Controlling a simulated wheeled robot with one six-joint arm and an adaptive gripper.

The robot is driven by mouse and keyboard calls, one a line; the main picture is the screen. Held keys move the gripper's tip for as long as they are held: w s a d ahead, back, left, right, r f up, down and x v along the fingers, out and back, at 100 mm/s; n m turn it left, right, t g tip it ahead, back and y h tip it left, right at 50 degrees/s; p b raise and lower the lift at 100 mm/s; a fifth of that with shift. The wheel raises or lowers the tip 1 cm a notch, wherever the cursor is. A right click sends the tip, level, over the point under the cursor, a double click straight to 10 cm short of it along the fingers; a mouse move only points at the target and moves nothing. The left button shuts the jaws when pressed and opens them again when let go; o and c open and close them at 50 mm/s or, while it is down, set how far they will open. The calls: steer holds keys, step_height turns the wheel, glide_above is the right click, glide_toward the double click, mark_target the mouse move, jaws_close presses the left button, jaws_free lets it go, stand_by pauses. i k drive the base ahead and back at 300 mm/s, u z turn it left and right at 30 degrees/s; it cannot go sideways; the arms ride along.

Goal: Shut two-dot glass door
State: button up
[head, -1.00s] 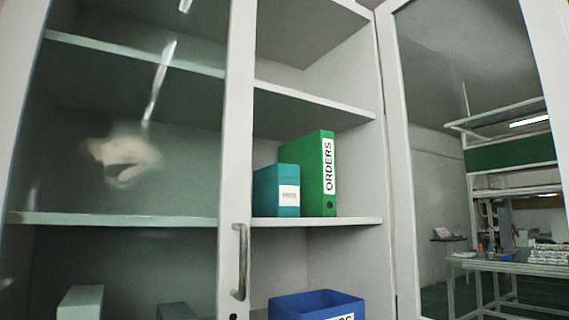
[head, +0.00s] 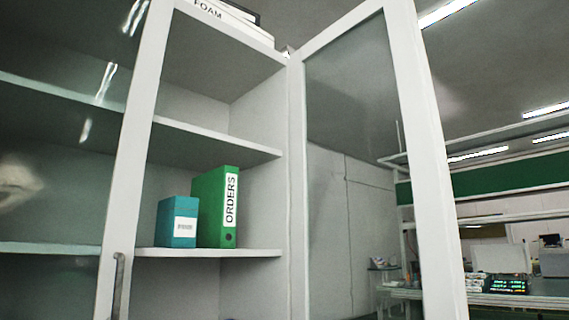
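A white cabinet with glass doors fills the left and middle of the head view. Its right glass door (head: 425,150) stands swung open, hinged at the cabinet's right side. Its left glass door (head: 135,150) covers the left part of the shelves and has a metal bar handle (head: 118,285) low on its frame. No dots can be made out on either door, so I cannot tell which one is the two-dot door. My gripper is not in view.
A green ORDERS binder (head: 218,207) and a teal box (head: 176,222) stand on a shelf (head: 255,253). A box marked FOAM (head: 210,14) lies on top of the cabinet. Workbenches (head: 535,298) with shelving stand in the room at the right.

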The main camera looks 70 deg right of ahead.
mark_target(443, 289)
steer(key=u, duration=1.5)
steer(key=k, duration=2.65)
steer(key=z, duration=1.5)
steer(key=i, duration=0.5)
steer(key=z, duration=0.2)
steer(key=k, duration=1.05)
steer(key=u, duration=0.35)
